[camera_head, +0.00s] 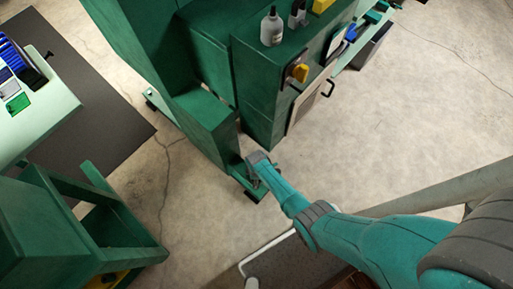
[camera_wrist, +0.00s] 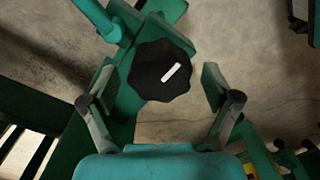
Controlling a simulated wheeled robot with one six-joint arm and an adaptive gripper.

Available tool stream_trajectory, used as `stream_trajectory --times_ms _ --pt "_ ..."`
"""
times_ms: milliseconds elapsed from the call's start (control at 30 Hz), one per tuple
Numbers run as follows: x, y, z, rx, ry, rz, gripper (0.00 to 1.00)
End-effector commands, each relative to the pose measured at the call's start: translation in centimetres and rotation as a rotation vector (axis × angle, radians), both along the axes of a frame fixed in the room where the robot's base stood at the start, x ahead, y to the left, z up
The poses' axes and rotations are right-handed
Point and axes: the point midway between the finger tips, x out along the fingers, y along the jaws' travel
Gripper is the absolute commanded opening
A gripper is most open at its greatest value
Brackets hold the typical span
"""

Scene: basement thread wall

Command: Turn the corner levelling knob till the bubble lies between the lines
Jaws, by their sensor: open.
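The levelling knob (camera_wrist: 153,66) is a dark, lobed disc with a white pointer mark on its face, in the wrist view. The mark slants up to the right. The knob sits over a green foot plate (camera_wrist: 128,104), which shows in the head view (camera_head: 241,184) at the corner of the green machine. My gripper (camera_wrist: 158,80) is open, with one finger left and one right of the knob and gaps visible on both sides. In the head view my gripper (camera_head: 256,168) is at the foot and hides the knob. I cannot make out a bubble or its lines in either view.
The green machine (camera_head: 208,110) stands just behind the foot. A green stand (camera_head: 60,232) is at lower left. A bench top (camera_head: 40,125) with tools is at far left. A grey rail (camera_head: 440,190) runs at right. Concrete floor (camera_head: 195,215) is clear around the foot.

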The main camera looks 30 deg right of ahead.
Motion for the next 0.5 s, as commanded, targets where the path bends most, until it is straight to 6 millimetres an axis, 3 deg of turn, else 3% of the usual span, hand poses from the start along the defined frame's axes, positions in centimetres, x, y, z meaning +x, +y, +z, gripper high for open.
stream_trajectory --times_ms 233,467,500 --pt "0.00 0.00 -0.02 0.000 0.000 0.000 0.85" --pt "-0.01 0.00 -0.01 0.000 0.000 0.000 0.28" --pt "-0.01 0.00 -0.01 0.000 0.000 0.000 0.28"
